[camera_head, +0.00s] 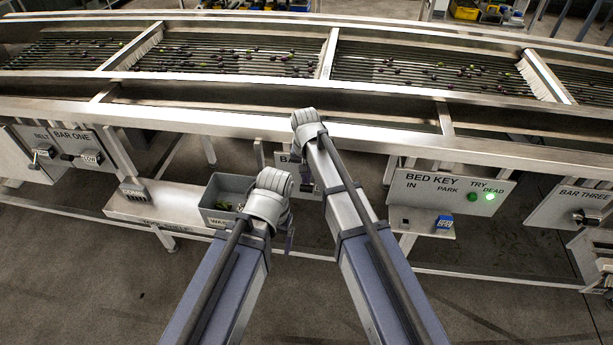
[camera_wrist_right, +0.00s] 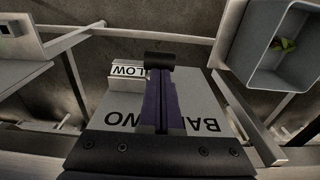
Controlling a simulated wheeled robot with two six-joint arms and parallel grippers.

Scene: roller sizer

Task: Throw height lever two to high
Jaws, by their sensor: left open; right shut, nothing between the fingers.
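The bar two panel (camera_head: 284,161) is mostly hidden behind my right arm in the head view. In the right wrist view the panel (camera_wrist_right: 115,140) shows upside down, its lettering partly covered by my fingers. A LOW plate (camera_wrist_right: 128,71) sits at its edge. A dark cylinder (camera_wrist_right: 159,59), apparently the lever's knob, is beside the plate, at the tips of my right gripper (camera_wrist_right: 161,90). The fingers are shut with nothing between them; whether they touch the knob I cannot tell. My left gripper (camera_head: 289,236) is open beside a grey bin, left of the panel.
The grey bin (camera_head: 229,187) stands on a bench at left; it also shows in the right wrist view (camera_wrist_right: 262,82). The bar one panel (camera_head: 100,139) is far left, the BED KEY panel (camera_head: 445,190) right, the bar three panel (camera_head: 572,207) far right. A steel rail (camera_head: 230,123) runs above.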

